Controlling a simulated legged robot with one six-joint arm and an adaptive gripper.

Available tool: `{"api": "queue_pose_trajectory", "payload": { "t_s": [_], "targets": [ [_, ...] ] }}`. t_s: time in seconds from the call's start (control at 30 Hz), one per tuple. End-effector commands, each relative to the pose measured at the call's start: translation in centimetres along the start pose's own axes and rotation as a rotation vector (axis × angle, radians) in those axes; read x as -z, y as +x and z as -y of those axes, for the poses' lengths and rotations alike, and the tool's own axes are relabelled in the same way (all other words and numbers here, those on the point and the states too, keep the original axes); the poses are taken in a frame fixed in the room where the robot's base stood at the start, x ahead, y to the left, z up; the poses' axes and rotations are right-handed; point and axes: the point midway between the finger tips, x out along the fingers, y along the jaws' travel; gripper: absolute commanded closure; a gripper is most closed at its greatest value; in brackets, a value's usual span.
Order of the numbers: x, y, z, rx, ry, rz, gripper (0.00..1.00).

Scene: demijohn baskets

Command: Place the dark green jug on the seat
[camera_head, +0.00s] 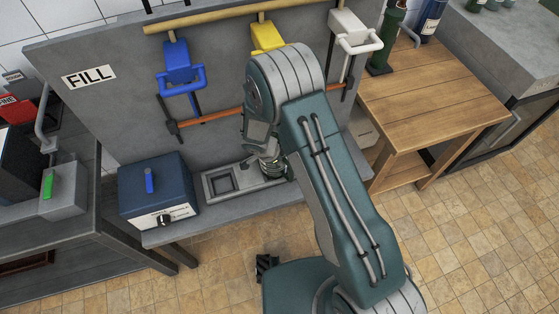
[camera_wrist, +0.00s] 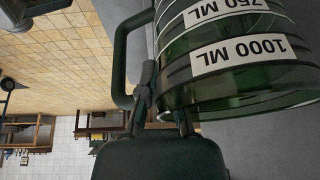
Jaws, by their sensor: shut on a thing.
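The dark green jug (camera_wrist: 235,85) fills the right of the wrist view. It is see-through green with white "750 ML" and "1000 ML" labels that read upside down there. Its dark handle (camera_wrist: 122,60) loops out to the left. My gripper (camera_wrist: 163,112) is shut on the jug, with its fingers at the handle's side; the exact contact is partly hidden. In the head view my arm hides most of the jug and gripper, low by the bench. A grey fixture with a square recess (camera_head: 222,183), which looks like the seat, lies on the bench just left of my wrist.
Behind stands a grey panel with a "FILL" sign (camera_head: 89,76) and blue (camera_head: 178,62), yellow (camera_head: 267,36) and white (camera_head: 348,30) taps. A blue box (camera_head: 157,187) stands left of the recess. A wooden table (camera_head: 430,105) bearing bottles is right; tiled floor lies in front.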

Motion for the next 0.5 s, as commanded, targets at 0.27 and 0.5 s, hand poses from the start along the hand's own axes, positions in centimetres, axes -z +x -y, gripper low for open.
{"api": "queue_pose_trajectory", "payload": {
  "t_s": [0.27, 0.5],
  "targets": [
    [-0.06, 0.15, 0.04, 0.001, 0.0, 0.0, 1.0],
    [-0.06, 0.15, 0.03, 0.001, 0.0, 0.0, 0.51]
  ]
}}
